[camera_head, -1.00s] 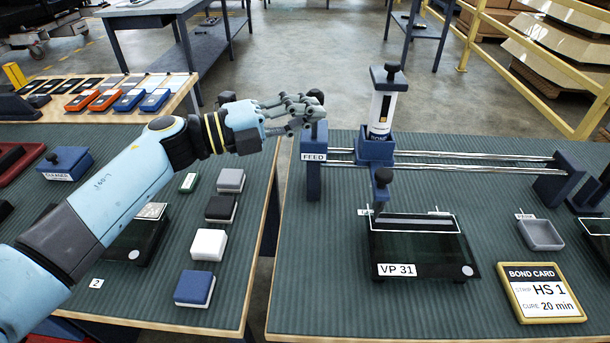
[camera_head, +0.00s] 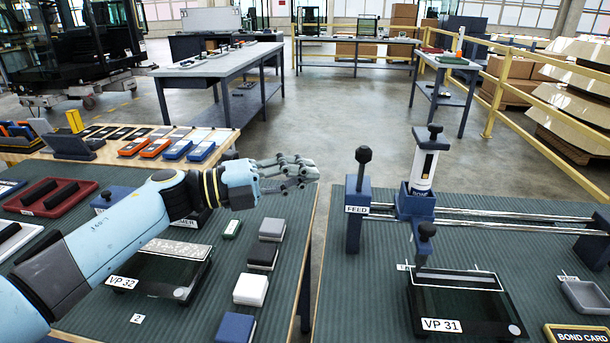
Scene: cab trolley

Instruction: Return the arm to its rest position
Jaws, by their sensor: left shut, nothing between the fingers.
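My left arm comes in from the left, light blue with dark joints, and reaches across the left table. My left gripper (camera_head: 289,174) is shut and empty. In the picture it shows above the gap between the two tables, to the left of the FEED post (camera_head: 356,205), with a visible gap between them. My right gripper is not in view.
On the right table stand a rail rig with a white cartridge (camera_head: 424,167) and the VP 31 plate (camera_head: 462,299). The left table holds the VP 32 plate (camera_head: 160,266), several small blocks and a red tray (camera_head: 50,196). Open floor lies behind.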

